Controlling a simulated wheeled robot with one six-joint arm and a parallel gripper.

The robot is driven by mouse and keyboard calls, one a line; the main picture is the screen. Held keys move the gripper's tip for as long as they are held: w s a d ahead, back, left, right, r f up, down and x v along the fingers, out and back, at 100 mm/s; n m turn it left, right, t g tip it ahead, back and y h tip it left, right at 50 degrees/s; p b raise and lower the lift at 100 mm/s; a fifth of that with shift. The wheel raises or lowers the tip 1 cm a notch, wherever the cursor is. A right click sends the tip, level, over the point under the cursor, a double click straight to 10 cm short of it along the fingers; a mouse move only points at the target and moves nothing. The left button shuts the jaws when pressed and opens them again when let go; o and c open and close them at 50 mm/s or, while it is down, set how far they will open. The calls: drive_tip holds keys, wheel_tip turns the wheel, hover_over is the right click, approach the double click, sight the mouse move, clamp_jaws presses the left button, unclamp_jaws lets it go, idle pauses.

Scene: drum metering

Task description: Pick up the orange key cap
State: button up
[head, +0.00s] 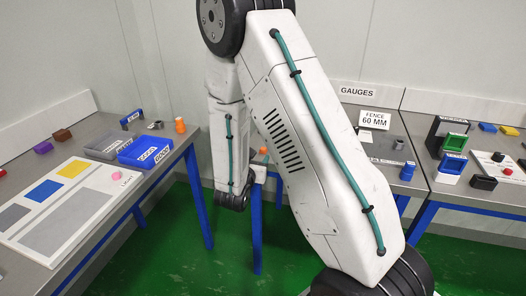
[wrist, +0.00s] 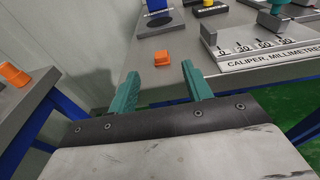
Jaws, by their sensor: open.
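A small orange key cap (wrist: 162,58) sits on the grey table top near its left edge in the wrist view. It also shows in the head view (head: 263,150), small, in the gap between my arm links. My gripper (wrist: 158,80) is open, with its two teal fingers apart and nothing between them. The cap is beyond the fingertips, roughly in line with the gap between them, and not touched. In the head view my arm hides most of the table around the cap, and the gripper cannot be made out.
A caliper block (wrist: 265,45) with raised parts stands right of the cap. Another orange piece (wrist: 13,75) stands on the left table, also in the head view (head: 180,126). A floor gap separates the tables.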

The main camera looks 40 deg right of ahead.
sight(263, 150)
drive_tip(key=x, duration=0.6)
drive_tip(key=shift+w+d, duration=0.1)
drive_tip(key=shift+d, duration=0.2)
drive_tip(key=c, duration=1.1)
